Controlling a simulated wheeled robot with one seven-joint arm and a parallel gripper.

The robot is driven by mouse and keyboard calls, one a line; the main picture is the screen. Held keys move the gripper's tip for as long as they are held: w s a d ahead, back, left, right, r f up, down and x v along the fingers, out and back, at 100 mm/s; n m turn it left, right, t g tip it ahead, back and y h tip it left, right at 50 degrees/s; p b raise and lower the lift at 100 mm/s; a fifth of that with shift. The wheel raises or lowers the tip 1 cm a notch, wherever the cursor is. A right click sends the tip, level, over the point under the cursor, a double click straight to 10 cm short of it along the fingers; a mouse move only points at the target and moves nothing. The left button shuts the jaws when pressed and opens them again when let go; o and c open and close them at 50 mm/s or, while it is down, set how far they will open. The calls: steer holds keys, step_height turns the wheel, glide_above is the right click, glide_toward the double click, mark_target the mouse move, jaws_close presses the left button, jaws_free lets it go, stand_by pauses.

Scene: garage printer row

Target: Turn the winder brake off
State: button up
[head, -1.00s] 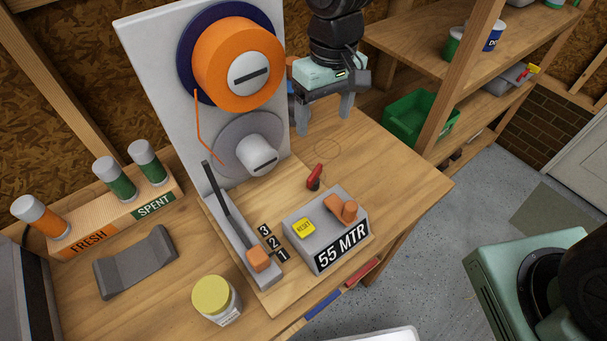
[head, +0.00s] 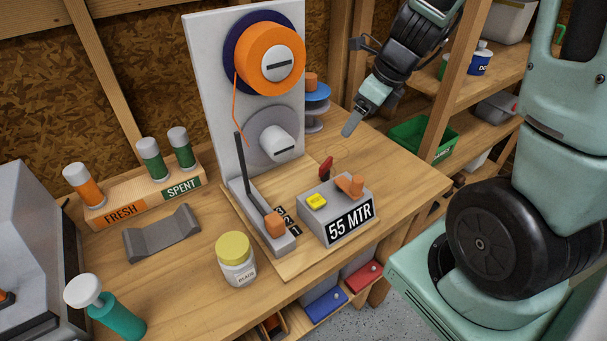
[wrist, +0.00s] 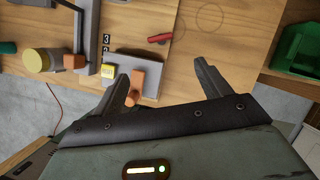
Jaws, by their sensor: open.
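The winder has a grey upright panel (head: 203,100) with a large orange spool (head: 262,62) above and a grey hub (head: 270,143) below. A small red lever (head: 326,167) stands on the baseboard behind the "55 MTR" box (head: 345,222); it also shows in the wrist view (wrist: 160,37). The box carries a yellow RESET button (head: 316,201) and an orange handle (head: 349,185). A slotted lever unit with an orange knob (head: 274,224) sits beside marks 1, 2, 3. No brake label is legible. My gripper (head: 348,130) is open and empty, above the bench's right side, apart from the controls.
A yellow-lidded jar (head: 236,260) stands at the bench front. A grey cradle (head: 162,233) and a rack marked FRESH and SPENT (head: 147,203) are at left. A blue spool (head: 316,97) stands behind the panel. A green bin (head: 420,137) sits on the right shelf. The bench's right corner is clear.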

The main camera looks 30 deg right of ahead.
mark_target(327, 162)
steer(key=b+x, duration=0.8)
steer(key=x, duration=0.9)
steer(key=shift+w+f, duration=0.1)
steer(key=shift+a, duration=0.1)
steer(key=c, duration=1)
